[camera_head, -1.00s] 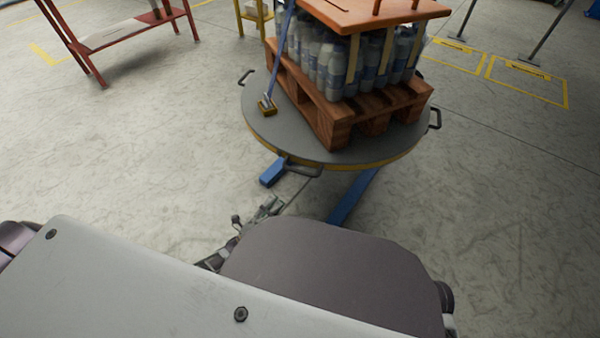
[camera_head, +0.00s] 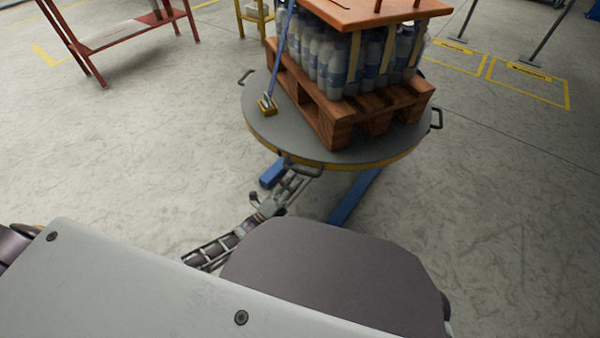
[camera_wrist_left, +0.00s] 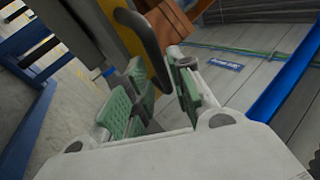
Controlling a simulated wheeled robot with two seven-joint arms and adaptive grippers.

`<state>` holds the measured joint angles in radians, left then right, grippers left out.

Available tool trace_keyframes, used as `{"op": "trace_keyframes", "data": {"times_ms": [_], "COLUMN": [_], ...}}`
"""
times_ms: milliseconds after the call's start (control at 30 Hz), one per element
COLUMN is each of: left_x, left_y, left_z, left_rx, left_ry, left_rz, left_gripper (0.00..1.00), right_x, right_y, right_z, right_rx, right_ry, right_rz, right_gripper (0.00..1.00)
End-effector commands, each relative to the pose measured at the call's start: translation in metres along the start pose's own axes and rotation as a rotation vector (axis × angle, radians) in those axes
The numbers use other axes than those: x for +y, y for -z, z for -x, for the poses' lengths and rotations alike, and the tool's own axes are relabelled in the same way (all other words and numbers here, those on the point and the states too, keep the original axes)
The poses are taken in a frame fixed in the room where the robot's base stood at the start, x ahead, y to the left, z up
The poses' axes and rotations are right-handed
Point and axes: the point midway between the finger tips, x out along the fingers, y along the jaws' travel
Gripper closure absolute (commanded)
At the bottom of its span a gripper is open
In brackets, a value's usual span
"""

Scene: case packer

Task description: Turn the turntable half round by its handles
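The turntable (camera_head: 270,128) is a round grey disc with a yellow rim on blue legs. Dark handles stick out at its left (camera_head: 246,77), right (camera_head: 437,118) and front (camera_head: 303,169). My left gripper (camera_head: 294,181) is at the front handle, just below the disc's near edge. In the left wrist view, the green-padded fingers of my left gripper (camera_wrist_left: 163,98) are apart, and the dark curved front handle (camera_wrist_left: 150,50) reaches down into the gap between them. I cannot tell whether the pads touch it. My right gripper is out of view.
A wooden pallet (camera_head: 340,132) of strapped bottles (camera_head: 325,62) under an orange-brown board (camera_head: 370,12) stands on the turntable. A red bench (camera_head: 115,37) is back left. Floor beside the turntable is clear.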

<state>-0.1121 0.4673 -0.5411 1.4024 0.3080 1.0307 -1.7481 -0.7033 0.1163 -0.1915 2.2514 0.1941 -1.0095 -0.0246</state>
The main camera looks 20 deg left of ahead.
Motion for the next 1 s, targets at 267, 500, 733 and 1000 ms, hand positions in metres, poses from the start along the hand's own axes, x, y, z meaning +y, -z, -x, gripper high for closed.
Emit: {"op": "trace_keyframes", "data": {"times_ms": [267, 500, 733, 1000], "left_x": [0.000, 0.000, 0.000, 0.000], "left_y": [0.000, 0.000, 0.000, 0.000], "left_z": [-0.030, -0.038, -0.039, -0.038], "left_rx": [0.001, 0.001, 0.001, 0.001], "left_ry": [0.001, 0.001, 0.001, 0.000], "left_rz": [-0.001, 0.000, 0.000, 0.000], "left_gripper": [0.77, 0.77, 0.77, 1.00], "right_x": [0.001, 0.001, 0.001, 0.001], "right_y": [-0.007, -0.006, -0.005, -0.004], "right_z": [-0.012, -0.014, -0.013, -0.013], "right_rx": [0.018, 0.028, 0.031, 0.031], "right_ry": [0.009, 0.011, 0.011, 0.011], "right_rz": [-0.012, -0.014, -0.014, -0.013], "right_gripper": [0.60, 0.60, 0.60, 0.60]}}
